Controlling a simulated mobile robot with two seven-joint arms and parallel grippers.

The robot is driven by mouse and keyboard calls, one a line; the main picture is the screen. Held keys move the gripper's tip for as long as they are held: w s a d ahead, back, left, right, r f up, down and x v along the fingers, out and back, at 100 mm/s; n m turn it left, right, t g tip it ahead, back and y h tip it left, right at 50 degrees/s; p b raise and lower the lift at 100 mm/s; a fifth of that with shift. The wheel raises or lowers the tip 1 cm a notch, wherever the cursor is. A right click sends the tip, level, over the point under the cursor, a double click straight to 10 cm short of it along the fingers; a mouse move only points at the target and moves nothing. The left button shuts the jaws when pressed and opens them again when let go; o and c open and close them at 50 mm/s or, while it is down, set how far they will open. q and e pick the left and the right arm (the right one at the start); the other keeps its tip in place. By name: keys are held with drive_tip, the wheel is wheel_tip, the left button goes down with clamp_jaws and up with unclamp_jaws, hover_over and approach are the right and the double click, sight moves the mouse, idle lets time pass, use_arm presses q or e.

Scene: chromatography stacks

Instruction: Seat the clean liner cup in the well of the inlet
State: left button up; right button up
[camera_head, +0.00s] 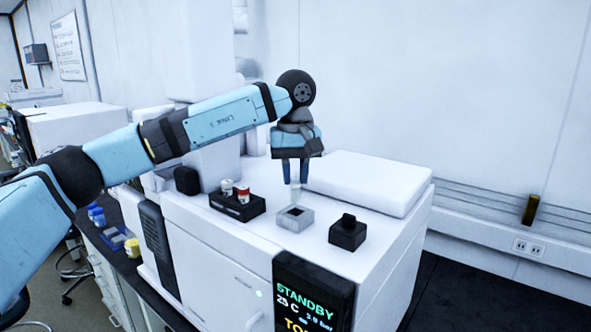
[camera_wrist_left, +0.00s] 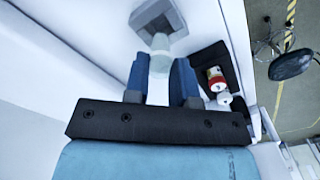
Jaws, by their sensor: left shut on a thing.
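My left gripper (camera_head: 295,180) points straight down over the white instrument. It is shut on the clean liner cup (camera_head: 295,193), a pale, see-through cup that hangs upright below the fingertips. The inlet (camera_head: 294,226) is a grey square block with a dark well in its top, directly below the cup in the head view. In the left wrist view the cup (camera_wrist_left: 160,62) shows between the blue fingers (camera_wrist_left: 160,82), and the inlet (camera_wrist_left: 153,14) lies just beyond it. The cup appears above the well; the exact gap is hard to tell. My right gripper is not in view.
A raised white panel (camera_head: 366,180) lies behind. The white instrument top (camera_head: 386,231) is bare at right.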

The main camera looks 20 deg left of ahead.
sight(295, 203)
use_arm(q)
drive_tip(key=shift+w+f, duration=0.1)
drive_tip(key=shift+f, duration=0.55)
idle(0.4)
drive_tip(key=shift+f, duration=0.2)
drive_tip(key=shift+f+b, duration=0.3)
drive_tip(key=shift+b, duration=0.05)
drive_tip(key=shift+f+b, duration=0.3)
drive_tip(key=shift+f, duration=0.35)
drive_tip(key=shift+f, duration=0.1)
drive_tip(key=shift+f, duration=0.4)
